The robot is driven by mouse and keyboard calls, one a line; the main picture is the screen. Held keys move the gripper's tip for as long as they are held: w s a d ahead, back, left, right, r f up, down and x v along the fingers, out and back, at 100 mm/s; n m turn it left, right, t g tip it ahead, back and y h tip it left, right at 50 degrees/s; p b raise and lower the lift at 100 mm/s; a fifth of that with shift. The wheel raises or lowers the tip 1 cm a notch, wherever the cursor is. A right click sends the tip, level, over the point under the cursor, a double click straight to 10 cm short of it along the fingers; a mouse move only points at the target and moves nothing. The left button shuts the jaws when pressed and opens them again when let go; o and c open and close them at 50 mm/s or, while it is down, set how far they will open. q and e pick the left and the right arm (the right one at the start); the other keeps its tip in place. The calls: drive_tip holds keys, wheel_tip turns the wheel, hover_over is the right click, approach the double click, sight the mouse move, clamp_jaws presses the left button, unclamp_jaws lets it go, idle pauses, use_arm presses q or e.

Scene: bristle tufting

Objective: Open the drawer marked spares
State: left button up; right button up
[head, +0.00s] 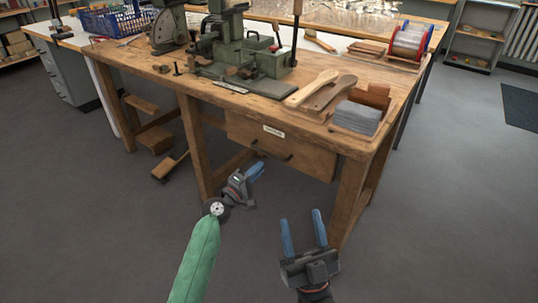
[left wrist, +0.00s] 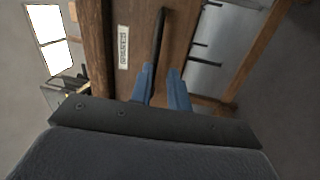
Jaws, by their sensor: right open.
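The wooden drawer (head: 298,147) under the workbench looks shut. Its white label (head: 273,131) reads SPARES in the left wrist view (left wrist: 124,47). A dark bar handle (head: 272,150) runs along its front below the label. In the left wrist view the handle (left wrist: 160,40) lines up with the gap between my blue fingertips. My left gripper (head: 256,170) is open and empty, just below and in front of the handle; I cannot tell if it touches. My right gripper (head: 304,231) is open and empty, in front of the bench and right of the left one.
The workbench (head: 140,62) carries a green machine (head: 240,45), wooden brush handles (head: 320,90) and a wooden box (head: 358,117) of grey material. Bench legs (head: 350,200) stand on both sides of the drawer. The grey floor in front is clear.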

sight(268, 153)
use_arm(q)
drive_tip(key=shift+n+t+y, duration=0.3)
drive_tip(key=shift+n+t, duration=0.2)
drive_tip(key=shift+n, duration=0.2)
drive_tip(key=shift+w+a+r+x, duration=0.1)
drive_tip(key=shift+a+x, duration=0.05)
drive_tip(key=shift+x, duration=1.15)
drive_tip(key=shift+w+a+r+x, duration=0.1)
drive_tip(key=shift+x, duration=1.2)
drive_tip(key=shift+w+a+r+x, duration=0.1)
drive_tip(key=shift+a+x, duration=0.05)
drive_tip(key=shift+x, duration=1.15)
drive_tip(key=shift+f, duration=0.1)
clamp_jaws()
